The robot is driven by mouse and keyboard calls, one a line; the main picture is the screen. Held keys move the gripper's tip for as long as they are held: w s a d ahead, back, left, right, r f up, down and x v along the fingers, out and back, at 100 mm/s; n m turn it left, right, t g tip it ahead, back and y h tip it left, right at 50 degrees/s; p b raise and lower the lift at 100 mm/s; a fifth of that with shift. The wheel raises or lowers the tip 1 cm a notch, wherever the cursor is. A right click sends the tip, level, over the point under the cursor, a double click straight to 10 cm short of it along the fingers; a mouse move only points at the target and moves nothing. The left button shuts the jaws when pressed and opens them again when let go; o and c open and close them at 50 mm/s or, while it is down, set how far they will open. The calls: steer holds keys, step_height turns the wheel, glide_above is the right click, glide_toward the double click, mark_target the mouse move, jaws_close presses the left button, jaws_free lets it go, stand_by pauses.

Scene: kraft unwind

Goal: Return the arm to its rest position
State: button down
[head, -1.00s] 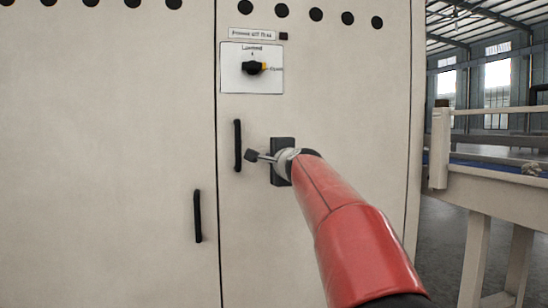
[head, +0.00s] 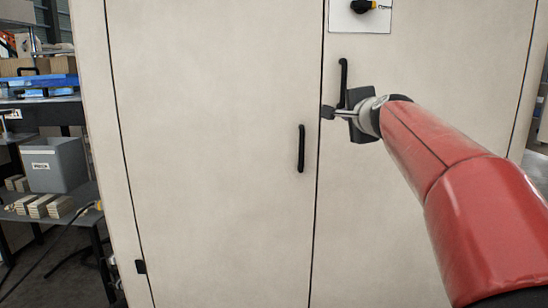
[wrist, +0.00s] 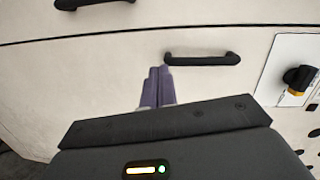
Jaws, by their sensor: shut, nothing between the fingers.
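My red arm (head: 450,170) reaches in from the right in the head view, in front of a pale cabinet (head: 215,150). My gripper (head: 327,112) is at its end, small in that view and close in front of the right door's black handle (head: 343,85). In the wrist view my gripper's two purple fingers (wrist: 160,82) are together with nothing between them. The right door's handle shows just beyond the fingertips in the wrist view (wrist: 203,59). I cannot tell whether they touch it.
The left door has a black handle (head: 301,148). A rotary switch (wrist: 299,78) sits on a white plate on the cabinet. At the left stands a shelf with a grey bin (head: 54,163) and several pale blocks (head: 45,206). Floor shows at the lower left.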

steer(key=s+a+f+n+g+y, duration=0.1)
steer(key=s+a+f+n+g, duration=0.3)
steer(key=s+f, duration=0.45)
steer(key=s+a+f+n+g+y, duration=0.15)
steer(key=s+a+f+n, duration=0.3)
steer(key=s+f, duration=0.45)
steer(key=s+d+f+n+g+h, duration=0.1)
steer(key=s+f+n+g, duration=0.4)
steer(key=s+f, duration=1.1)
steer(key=s+n+h, duration=0.1)
steer(key=s+n, duration=0.1)
steer(key=shift+s+d+g+h, duration=0.25)
steer(key=shift+s+g+h, duration=0.1)
steer(key=c, duration=2.1)
jaws_free()
steer(key=shift+n, duration=0.25)
